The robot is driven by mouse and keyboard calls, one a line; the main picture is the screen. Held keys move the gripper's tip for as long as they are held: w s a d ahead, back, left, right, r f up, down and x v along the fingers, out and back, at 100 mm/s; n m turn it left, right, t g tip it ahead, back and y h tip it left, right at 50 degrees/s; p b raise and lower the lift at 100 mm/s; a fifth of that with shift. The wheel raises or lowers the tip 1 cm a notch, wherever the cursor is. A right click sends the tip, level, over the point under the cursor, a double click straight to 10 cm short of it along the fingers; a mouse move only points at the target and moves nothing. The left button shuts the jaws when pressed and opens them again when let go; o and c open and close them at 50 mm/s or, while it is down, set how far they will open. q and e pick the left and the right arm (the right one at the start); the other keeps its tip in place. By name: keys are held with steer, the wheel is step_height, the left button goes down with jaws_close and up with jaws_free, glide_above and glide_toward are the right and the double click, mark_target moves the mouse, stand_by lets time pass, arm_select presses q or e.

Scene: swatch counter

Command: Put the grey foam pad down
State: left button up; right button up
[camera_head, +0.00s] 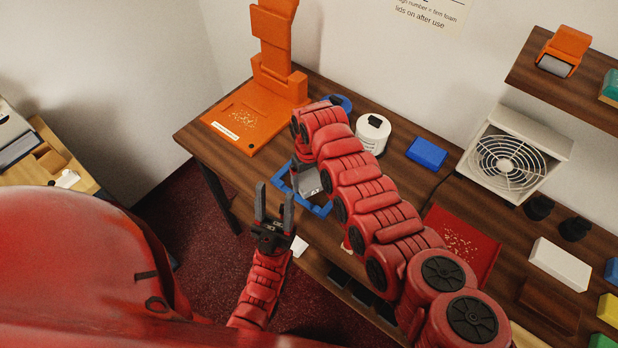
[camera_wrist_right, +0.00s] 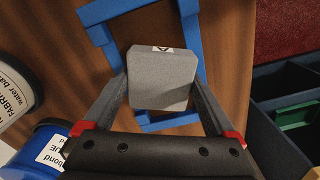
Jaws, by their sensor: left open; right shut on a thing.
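The grey foam pad (camera_head: 309,183) is held in my right gripper, over the blue square frame (camera_head: 319,209) at the counter's front edge. In the right wrist view the pad (camera_wrist_right: 160,85) has a small white label with a dark mark at its far edge. My right gripper (camera_wrist_right: 161,88) is shut on the pad, one finger on each side. The blue frame (camera_wrist_right: 191,40) shows around and beneath it, partly hidden by pad and gripper. I cannot tell whether the pad touches the counter. My left gripper (camera_head: 274,203) is open and empty, in front of the counter edge.
A white tub (camera_head: 372,134), a blue block (camera_head: 426,153) and a white fan unit (camera_head: 507,158) stand behind my right arm. An orange stand (camera_head: 262,112) is at the counter's left end. A red tray (camera_head: 462,243) lies right of my arm. A blue-lidded tub (camera_wrist_right: 40,145) is near the gripper.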

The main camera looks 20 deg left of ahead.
mark_target(309, 179)
steer(key=o, duration=1)
steer(key=shift+f, duration=0.1)
steer(key=shift+r, duration=0.4)
steer(key=shift+r+b, duration=1.1)
steer(key=shift+r, duration=4.65)
